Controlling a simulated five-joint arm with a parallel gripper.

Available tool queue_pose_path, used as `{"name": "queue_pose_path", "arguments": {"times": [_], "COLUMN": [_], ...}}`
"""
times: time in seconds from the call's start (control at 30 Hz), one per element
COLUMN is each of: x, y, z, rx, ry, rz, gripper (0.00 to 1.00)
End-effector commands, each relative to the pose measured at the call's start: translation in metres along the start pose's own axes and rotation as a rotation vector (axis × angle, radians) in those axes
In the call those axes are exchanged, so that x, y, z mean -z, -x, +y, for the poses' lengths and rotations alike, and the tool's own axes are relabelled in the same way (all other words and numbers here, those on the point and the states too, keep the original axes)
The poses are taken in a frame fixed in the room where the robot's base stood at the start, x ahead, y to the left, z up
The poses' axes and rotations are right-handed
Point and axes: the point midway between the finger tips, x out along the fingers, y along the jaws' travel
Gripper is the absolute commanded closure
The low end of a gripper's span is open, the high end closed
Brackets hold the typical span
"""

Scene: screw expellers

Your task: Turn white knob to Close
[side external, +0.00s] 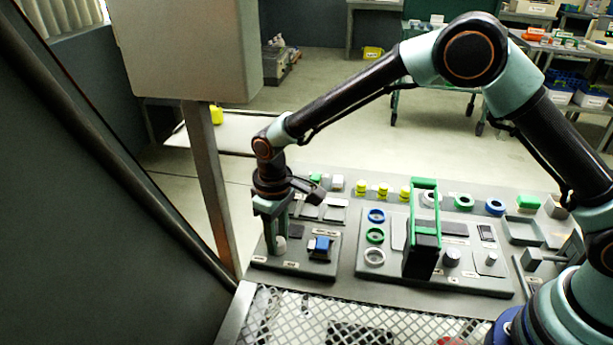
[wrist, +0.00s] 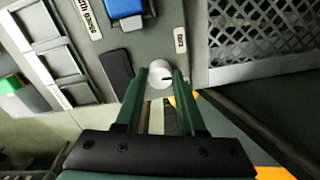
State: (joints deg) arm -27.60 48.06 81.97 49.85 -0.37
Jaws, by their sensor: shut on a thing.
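The white knob (wrist: 160,76) sits on a small grey panel (wrist: 170,40), between the fingertips of my gripper (wrist: 162,84) in the wrist view. A short dark mark shows on the knob's face, towards its right side. In the side external view my gripper (side external: 272,238) points down at the left part of the panel (side external: 300,268), and the white knob (side external: 279,245) shows low between its fingers. The fingers are closed around the knob's sides. A small label is on the panel beside the knob, too small to read surely.
A blue block (side external: 320,246) stands on the same panel, right of my gripper. A larger panel (side external: 480,280) with coloured rings and a black and green holder (side external: 422,245) is further right. A metal grating (side external: 330,315) lies in front, and a grey post (side external: 212,190) stands to the left.

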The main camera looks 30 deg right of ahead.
Motion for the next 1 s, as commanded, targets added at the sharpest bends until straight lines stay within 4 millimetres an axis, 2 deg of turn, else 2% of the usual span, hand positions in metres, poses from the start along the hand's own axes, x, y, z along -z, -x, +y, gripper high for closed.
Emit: {"name": "queue_pose_path", "arguments": {"times": [0.5, 1.0], "x": [-0.0018, -0.0015], "y": [-0.0017, -0.0018], "z": [-0.0043, -0.0043], "rx": [-0.006, -0.01], "ry": [-0.43, -0.603], "rz": [-0.027, -0.033], "gripper": [1.0, 1.0]}}
